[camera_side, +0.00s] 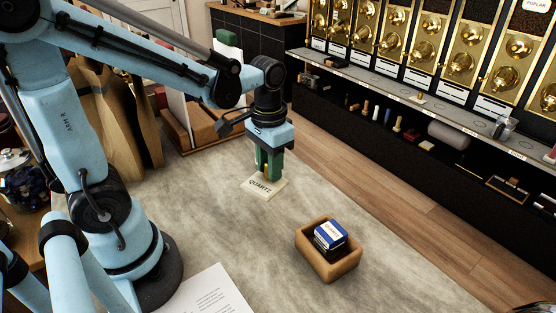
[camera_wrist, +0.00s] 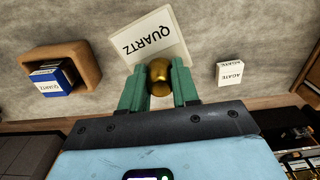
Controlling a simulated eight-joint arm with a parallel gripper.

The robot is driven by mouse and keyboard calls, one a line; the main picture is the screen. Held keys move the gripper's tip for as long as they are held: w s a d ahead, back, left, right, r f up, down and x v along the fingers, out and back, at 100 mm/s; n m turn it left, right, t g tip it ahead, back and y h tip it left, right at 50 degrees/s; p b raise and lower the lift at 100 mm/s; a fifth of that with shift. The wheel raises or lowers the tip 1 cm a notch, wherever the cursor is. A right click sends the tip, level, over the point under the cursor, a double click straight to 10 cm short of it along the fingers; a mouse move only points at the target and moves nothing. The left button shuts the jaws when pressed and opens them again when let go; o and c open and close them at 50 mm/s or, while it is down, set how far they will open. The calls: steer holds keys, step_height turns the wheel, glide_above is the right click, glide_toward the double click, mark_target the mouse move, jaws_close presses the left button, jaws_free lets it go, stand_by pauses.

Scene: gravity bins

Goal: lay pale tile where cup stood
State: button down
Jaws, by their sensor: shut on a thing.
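A pale square tile marked QUARTZ (camera_side: 264,189) is at the grey worktop, directly below my gripper; it also shows in the wrist view (camera_wrist: 150,38). My gripper (camera_side: 268,167) points down with its green fingers shut on a small rounded brass piece (camera_wrist: 159,76). The brass piece is beside the tile's edge in the wrist view. I cannot tell whether it is a cup or is joined to the tile, or whether the tile touches the worktop. The fingers hide part of the brass piece.
A wooden box (camera_side: 327,268) holding a blue-and-white labelled block (camera_side: 330,234) stands right of the tile. A small white block marked AGATE (camera_wrist: 230,74) is on the other side. A paper sheet (camera_side: 208,295) lies in front. Brass dispensers (camera_side: 463,55) line the back.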

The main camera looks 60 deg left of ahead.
mark_target(269, 188)
steer(key=shift+s+a, duration=0.15)
steer(key=shift+f, duration=0.15)
steer(key=shift+f, duration=2.9)
steer(key=shift+f, duration=0.5)
steer(key=c, duration=0.8)
jaws_free()
steer(key=shift+o, duration=0.2)
steer(key=shift+r, duration=0.1)
steer(key=shift+r, duration=5.95)
